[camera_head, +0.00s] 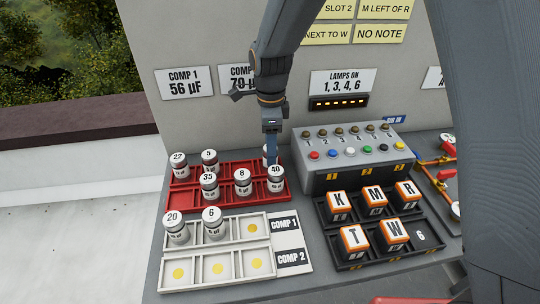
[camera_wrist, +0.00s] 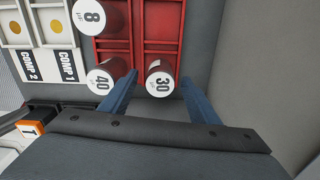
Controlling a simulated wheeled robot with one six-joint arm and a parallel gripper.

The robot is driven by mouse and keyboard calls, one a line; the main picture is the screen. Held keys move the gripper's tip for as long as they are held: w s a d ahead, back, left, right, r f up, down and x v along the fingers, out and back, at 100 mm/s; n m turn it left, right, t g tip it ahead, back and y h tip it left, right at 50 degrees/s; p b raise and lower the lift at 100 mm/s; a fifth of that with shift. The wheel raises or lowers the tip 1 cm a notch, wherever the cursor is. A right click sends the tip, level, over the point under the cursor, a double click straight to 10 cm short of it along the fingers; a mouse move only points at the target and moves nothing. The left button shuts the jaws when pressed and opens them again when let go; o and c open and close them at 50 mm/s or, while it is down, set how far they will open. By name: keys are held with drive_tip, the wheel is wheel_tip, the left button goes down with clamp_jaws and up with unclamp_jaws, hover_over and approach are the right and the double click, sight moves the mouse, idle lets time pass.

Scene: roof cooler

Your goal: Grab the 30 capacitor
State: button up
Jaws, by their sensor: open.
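The 30 capacitor (camera_wrist: 159,84) stands upright in the end cell of the red tray (camera_wrist: 160,25). In the wrist view it lies between the blue fingers of my gripper (camera_wrist: 158,92), which are open. In the head view my gripper (camera_head: 271,150) reaches down over the tray's back right corner and mostly hides the 30 capacitor (camera_head: 265,156). The 40 capacitor (camera_head: 275,174) stands in front of it; in the wrist view the 40 (camera_wrist: 103,79) is just left of the left finger. I cannot tell whether the fingers touch either capacitor.
The red tray also holds the 22, 5, 35 and 8 (camera_head: 242,180) capacitors. A white tray (camera_head: 262,229) in front holds the 20 and 6 capacitors. A grey button console (camera_head: 352,180) stands close right of my gripper, with lettered blocks (camera_head: 373,204) before it.

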drive_tip(key=shift+f, duration=0.5)
drive_tip(key=shift+r, duration=0.1)
drive_tip(key=c, duration=1.2)
